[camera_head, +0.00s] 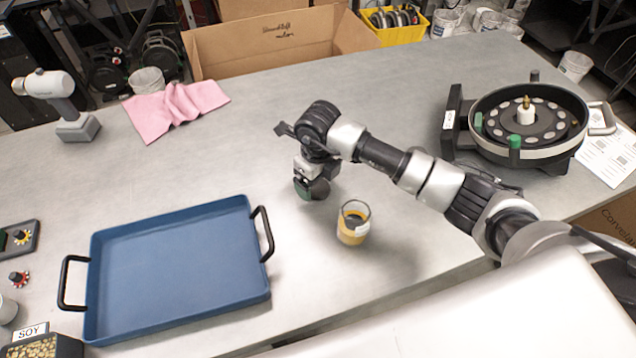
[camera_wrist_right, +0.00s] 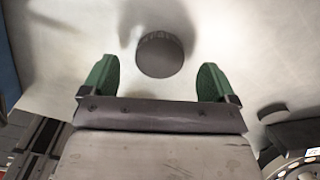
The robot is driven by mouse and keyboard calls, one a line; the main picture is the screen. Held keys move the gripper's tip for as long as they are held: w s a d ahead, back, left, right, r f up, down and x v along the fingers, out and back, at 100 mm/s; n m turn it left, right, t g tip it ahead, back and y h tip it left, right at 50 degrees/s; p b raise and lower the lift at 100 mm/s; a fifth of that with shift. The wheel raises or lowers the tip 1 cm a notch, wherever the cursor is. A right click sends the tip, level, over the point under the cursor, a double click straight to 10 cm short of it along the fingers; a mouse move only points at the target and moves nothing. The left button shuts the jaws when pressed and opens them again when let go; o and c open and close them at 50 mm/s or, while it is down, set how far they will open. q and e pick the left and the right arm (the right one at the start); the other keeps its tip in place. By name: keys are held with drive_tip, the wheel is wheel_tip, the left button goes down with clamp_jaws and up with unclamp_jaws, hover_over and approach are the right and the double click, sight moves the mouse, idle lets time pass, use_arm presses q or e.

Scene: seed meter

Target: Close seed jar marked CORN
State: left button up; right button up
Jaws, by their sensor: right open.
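A clear jar with yellow-orange contents (camera_head: 353,225) stands upright on the table, with no lid visible on it. Its pale label is too small to read. My right gripper (camera_head: 312,190) is low over the table, left of and behind the jar, with green fingers. In the right wrist view my right gripper (camera_wrist_right: 158,80) is open and empty. A dark round lid (camera_wrist_right: 160,54) lies on the table just beyond and between its fingertips. In the head view the gripper hides most or all of this lid. My left gripper is not in view.
A blue tray (camera_head: 180,270) with black handles is at left. A seed meter (camera_head: 530,120) stands at right. A pink cloth (camera_head: 175,108) and drill-like tool (camera_head: 62,105) are at back left, and a SOY container (camera_head: 45,345) at bottom left. The table around the jar is clear.

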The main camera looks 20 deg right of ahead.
drive_tip(key=shift+f, duration=1.1)
drive_tip(key=c, duration=1)
